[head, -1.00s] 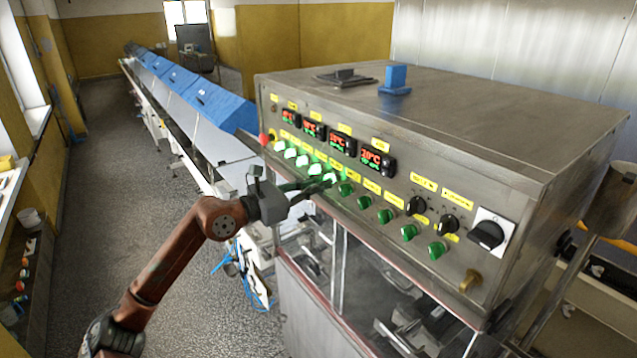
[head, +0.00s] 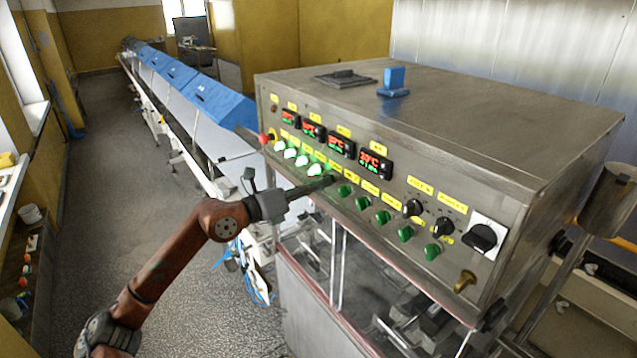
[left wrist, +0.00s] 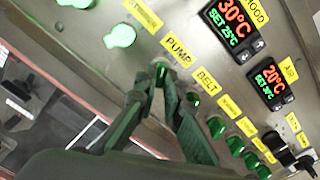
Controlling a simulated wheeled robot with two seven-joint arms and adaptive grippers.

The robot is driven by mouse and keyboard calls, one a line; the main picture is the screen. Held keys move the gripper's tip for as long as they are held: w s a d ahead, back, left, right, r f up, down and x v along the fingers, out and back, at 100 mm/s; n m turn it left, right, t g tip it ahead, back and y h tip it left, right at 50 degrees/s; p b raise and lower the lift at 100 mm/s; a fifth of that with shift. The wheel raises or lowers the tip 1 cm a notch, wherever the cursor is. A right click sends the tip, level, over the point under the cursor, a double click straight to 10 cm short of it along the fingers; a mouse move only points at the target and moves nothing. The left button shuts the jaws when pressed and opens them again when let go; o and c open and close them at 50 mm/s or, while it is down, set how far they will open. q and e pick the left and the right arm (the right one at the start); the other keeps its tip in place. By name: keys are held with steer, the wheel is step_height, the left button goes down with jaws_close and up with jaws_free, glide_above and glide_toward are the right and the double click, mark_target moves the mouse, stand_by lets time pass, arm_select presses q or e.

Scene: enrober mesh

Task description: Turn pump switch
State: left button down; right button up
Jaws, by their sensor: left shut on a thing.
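The pump switch (left wrist: 160,69) is a small green knob under the yellow PUMP label (left wrist: 177,50) in the left wrist view. It looks dark, while the knob (left wrist: 119,37) beside it on the left glows bright green. My left gripper (left wrist: 157,86) has its two fingers converging on the pump switch and is shut on it, hiding part of it. In the head view my left gripper (head: 322,183) reaches from the left to the middle of the knob row, and its tips cover the switch. My right gripper is not in view.
The steel control box (head: 480,100) carries temperature displays (head: 374,162), several green knobs and black rotary switches (head: 484,237). The knob under the BELT label (left wrist: 193,98) is close to my finger. A blue-covered conveyor (head: 200,95) runs back at the left. The floor (head: 110,170) there is clear.

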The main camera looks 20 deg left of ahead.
arm_select(q)
steer(key=shift+a+r, duration=0.15)
steer(key=shift+r, duration=0.2)
steer(key=c, duration=2.5)
jaws_free()
steer(key=o, duration=0.5)
steer(key=shift+w+f, duration=0.1)
steer(key=shift+f, duration=0.15)
steer(key=shift+c, duration=0.2)
steer(key=v, duration=1.2)
